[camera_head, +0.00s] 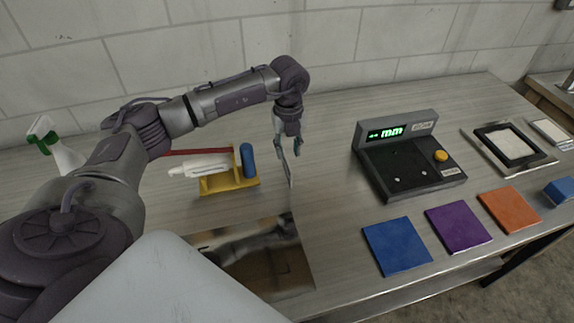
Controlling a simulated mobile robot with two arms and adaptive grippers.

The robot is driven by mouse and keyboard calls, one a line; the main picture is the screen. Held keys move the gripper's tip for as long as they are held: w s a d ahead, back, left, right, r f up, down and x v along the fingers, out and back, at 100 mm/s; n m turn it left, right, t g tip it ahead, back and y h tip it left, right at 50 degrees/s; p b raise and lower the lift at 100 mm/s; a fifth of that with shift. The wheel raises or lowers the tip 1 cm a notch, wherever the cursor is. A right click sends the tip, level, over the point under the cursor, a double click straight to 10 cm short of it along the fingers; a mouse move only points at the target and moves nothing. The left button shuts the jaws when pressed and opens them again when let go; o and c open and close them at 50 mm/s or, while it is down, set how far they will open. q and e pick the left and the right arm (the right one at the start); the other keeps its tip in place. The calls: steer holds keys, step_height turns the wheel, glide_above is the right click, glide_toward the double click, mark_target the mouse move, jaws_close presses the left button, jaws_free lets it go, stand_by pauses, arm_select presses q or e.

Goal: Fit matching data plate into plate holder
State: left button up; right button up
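My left gripper (290,150) hangs pointing down over the middle of the table. A thin grey strip reaches below its fingers; I cannot tell whether it is a finger or a plate seen edge-on. A blue plate (397,246), a purple plate (458,227) and an orange plate (509,209) lie flat in a row at the front right. A black square frame with a pale inside (483,134), perhaps the plate holder, lies at the right, apart from the gripper. My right gripper is out of view.
A black device (412,172) with a green display and yellow knob stands right of the gripper. A yellow holder (230,184) with a white bottle and blue cylinder stands left. A reflective sheet (290,270) lies in front. A blue block (559,190) sits far right.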

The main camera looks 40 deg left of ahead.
mark_target(287, 160)
arm_select(q)
step_height(287, 160, down, 3)
steer(key=shift+r, duration=0.15)
steer(key=shift+f+p, duration=0.25)
steer(key=shift+p, duration=0.3)
step_height(287, 160, down, 4)
steer(key=shift+a+r+p, duration=0.15)
steer(key=shift+p, duration=0.75)
steer(key=shift+f, duration=0.5)
jaws_close()
